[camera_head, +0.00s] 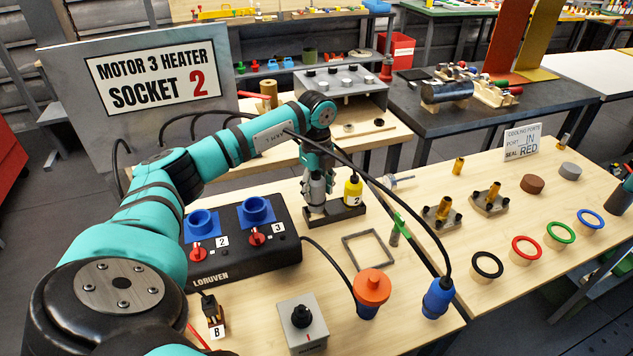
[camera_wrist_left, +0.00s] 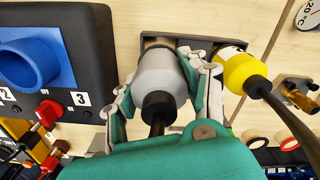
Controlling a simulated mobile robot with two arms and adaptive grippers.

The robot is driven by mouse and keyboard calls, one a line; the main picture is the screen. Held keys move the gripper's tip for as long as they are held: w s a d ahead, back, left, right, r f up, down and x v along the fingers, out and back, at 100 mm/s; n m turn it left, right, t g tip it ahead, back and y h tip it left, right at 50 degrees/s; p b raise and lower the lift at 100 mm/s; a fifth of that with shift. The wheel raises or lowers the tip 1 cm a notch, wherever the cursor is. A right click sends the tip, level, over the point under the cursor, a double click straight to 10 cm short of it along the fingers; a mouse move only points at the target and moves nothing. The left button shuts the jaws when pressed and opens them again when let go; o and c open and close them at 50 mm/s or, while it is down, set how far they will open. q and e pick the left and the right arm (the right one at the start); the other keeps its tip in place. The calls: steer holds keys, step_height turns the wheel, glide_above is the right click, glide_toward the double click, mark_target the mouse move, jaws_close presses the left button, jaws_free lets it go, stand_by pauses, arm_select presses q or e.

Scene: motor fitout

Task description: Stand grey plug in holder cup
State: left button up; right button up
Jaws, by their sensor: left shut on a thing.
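The grey plug (camera_head: 316,187) is upright at the left place of the black holder (camera_head: 340,219). In the left wrist view the grey plug (camera_wrist_left: 163,72) shows its dark cable end towards me, with the holder (camera_wrist_left: 184,43) behind its far end. The holder cup is hidden behind the plug, so I cannot tell how deep it sits. My left gripper (camera_head: 317,177) is shut on the grey plug, with one finger on each side in the wrist view (camera_wrist_left: 165,90). A yellow plug (camera_head: 353,192) marked 2 stands beside it in the holder. My right gripper is not in view.
A black box (camera_head: 245,262) with blue sockets stands left of the holder. A square frame (camera_head: 368,250), an orange-topped plug (camera_head: 371,287) and a blue plug (camera_head: 437,299) are in front. A black cable runs across to the blue plug. Brass fittings (camera_head: 441,210) stand right.

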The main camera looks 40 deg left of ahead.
mark_target(316, 200)
arm_select(q)
steer(key=shift+f+b, duration=1.05)
steer(key=shift+f, duration=1)
steer(key=o, duration=1.4)
steer(key=shift+c, duration=0.2)
step_height(316, 200, up, 12)
steer(key=shift+r, duration=0.1)
